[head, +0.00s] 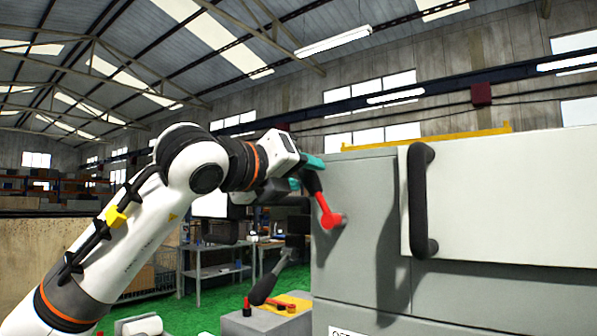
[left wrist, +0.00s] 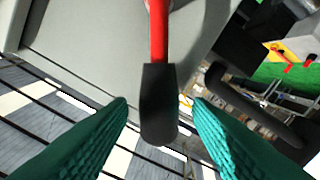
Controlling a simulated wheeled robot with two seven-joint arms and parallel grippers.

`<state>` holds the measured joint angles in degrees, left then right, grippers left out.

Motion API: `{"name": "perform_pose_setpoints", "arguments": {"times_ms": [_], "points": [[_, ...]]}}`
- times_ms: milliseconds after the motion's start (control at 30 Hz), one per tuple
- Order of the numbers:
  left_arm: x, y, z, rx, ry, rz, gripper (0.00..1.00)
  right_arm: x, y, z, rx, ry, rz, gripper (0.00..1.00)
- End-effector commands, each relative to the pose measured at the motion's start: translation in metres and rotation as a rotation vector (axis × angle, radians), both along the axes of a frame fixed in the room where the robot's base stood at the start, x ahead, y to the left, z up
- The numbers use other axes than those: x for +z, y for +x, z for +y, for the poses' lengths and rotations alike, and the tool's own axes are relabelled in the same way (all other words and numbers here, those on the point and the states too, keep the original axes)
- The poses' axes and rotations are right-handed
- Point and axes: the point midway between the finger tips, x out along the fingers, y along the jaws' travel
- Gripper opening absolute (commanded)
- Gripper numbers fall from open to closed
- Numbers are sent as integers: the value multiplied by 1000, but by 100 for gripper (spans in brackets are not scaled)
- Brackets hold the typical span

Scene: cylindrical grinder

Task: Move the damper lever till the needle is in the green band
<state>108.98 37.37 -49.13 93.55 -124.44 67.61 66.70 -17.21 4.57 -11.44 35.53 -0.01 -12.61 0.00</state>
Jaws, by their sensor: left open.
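The damper lever (head: 329,214) has a red arm and a black grip, and it sits on the grey side of the machine. It slants up and left from its pivot. My left gripper (head: 304,172) is at its upper end. In the left wrist view the black grip (left wrist: 158,105) lies between the two teal fingers of the open left gripper (left wrist: 160,118), with a gap on both sides. The gauge with the needle and green band does not show in either view. My right gripper is not in view.
The grey machine (head: 360,230) fills the right side, with a black vertical handle (head: 420,200) on its pale door. Below the lever, a black-knobbed rod (head: 264,289) rises near a grey block with a yellow top (head: 297,299). Workbenches (head: 215,270) stand behind on green floor.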

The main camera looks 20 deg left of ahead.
Motion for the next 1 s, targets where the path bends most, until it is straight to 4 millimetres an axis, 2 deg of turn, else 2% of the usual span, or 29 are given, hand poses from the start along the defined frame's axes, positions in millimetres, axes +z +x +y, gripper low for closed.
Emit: {"name": "perform_pose_setpoints", "arguments": {"times_ms": [33,200,300,500,800,1000], "points": [[0,0,0,0,0,0,41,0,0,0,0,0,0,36],[0,0,0,0,0,0,13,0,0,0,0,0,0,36],[0,0,0,0,0,0,0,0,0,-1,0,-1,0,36],[0,-1,-2,-1,19,-7,0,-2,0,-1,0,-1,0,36],[8,-7,-17,0,216,-81,0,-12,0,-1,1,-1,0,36],[9,-7,-18,1,232,-86,0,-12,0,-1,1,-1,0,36]]}}
